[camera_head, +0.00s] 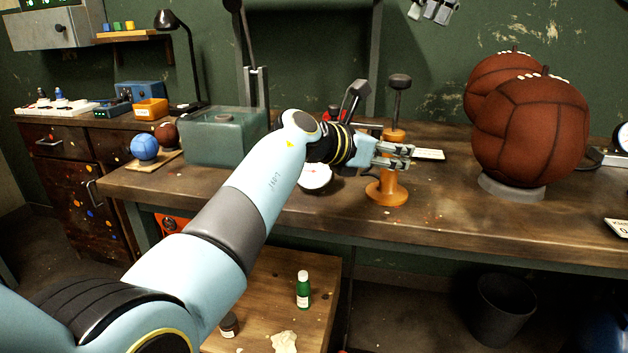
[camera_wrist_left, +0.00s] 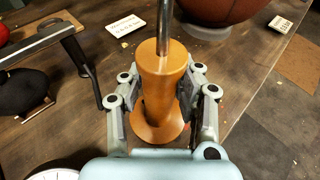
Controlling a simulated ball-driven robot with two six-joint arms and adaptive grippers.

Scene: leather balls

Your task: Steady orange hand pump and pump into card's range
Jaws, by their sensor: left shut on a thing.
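The orange hand pump (camera_head: 386,190) stands upright on the workbench, with a metal rod and a dark knob (camera_head: 399,81) raised above it. My left gripper (camera_head: 396,157) is shut on the pump's body; in the left wrist view its fingers flank the orange barrel (camera_wrist_left: 158,90). My right gripper (camera_head: 434,10) hangs high at the top edge, apart from the pump; its jaw state is unclear. A white card (camera_head: 430,154) lies behind the pump, and another card (camera_head: 618,227) lies at the right edge.
Two brown leather balls (camera_head: 530,130) stand at the right, the front one on a grey ring (camera_head: 511,190). A round dial (camera_head: 316,176) lies left of the pump, partly behind my arm. A second gauge (camera_head: 622,136) is at the right edge. A greenish box (camera_head: 225,137) stands left.

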